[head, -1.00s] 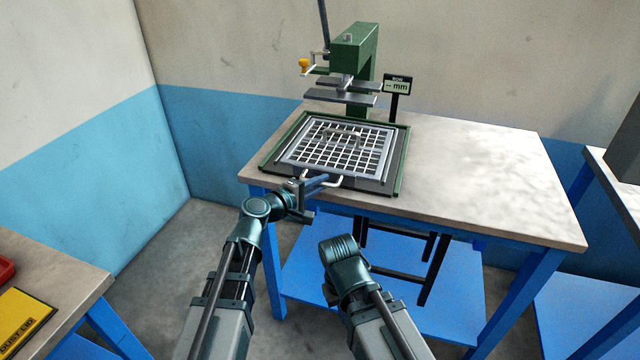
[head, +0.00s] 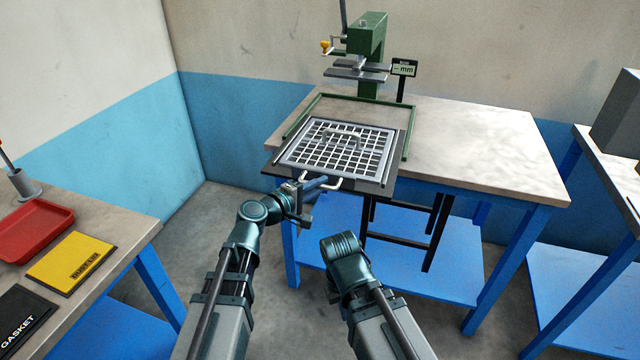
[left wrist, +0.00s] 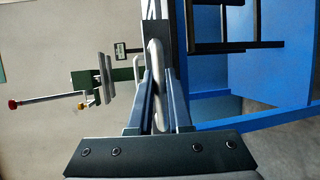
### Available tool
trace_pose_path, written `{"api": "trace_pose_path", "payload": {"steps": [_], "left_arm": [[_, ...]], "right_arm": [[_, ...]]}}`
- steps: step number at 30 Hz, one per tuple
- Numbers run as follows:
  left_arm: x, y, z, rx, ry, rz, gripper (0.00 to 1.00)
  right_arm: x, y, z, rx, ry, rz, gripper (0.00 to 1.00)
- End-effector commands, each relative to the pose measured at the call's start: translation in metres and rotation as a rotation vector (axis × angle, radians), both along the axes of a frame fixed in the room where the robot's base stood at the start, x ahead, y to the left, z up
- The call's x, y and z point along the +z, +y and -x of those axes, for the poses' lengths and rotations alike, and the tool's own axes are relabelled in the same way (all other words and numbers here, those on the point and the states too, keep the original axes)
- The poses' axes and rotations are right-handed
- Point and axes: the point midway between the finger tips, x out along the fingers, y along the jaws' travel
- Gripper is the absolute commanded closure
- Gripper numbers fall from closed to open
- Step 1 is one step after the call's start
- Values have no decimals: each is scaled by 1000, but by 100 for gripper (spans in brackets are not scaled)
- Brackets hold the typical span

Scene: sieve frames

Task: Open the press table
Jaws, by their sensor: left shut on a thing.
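The press table is a dark sliding plate (head: 385,186) carrying a light grey sieve grid (head: 318,162) with a small handle on top. The plate is drawn out toward me from its green rail frame (head: 409,135) and overhangs the bench's front edge. A pale bar handle (head: 335,185) is on the plate's front edge. My left gripper (head: 312,187) is shut on this handle; the left wrist view shows the handle (left wrist: 154,60) between the fingers (left wrist: 160,98). The green press (head: 372,38) stands behind. My right arm shows in the middle foreground, but its gripper tips are not visible.
A small display (head: 404,68) stands beside the press. The workbench (head: 480,150) is clear to the right, with a black frame (head: 405,240) beneath. At left, another bench holds a red tray (head: 35,230), a yellow panel (head: 72,262) and a black gasket panel (head: 22,318).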

Motion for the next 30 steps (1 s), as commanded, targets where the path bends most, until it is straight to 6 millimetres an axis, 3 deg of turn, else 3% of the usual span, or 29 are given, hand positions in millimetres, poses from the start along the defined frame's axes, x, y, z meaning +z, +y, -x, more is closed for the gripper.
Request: {"api": "trace_pose_path", "payload": {"steps": [9, 10, 15, 30], "left_arm": [[0, 0, 1, -1, 1, 0, 100], [0, 0, 1, -1, 0, 0, 81], [0, 0, 0, -1, 1, 1, 53], [3, 1, 8, 0, 0, 1, 53]], "right_arm": [[0, 0, 0, 0, 0, 0, 100], [0, 0, 0, 0, 0, 0, 100], [0, 0, 0, 0, 0, 0, 100], [3, 0, 0, 0, 0, 0, 100]]}}
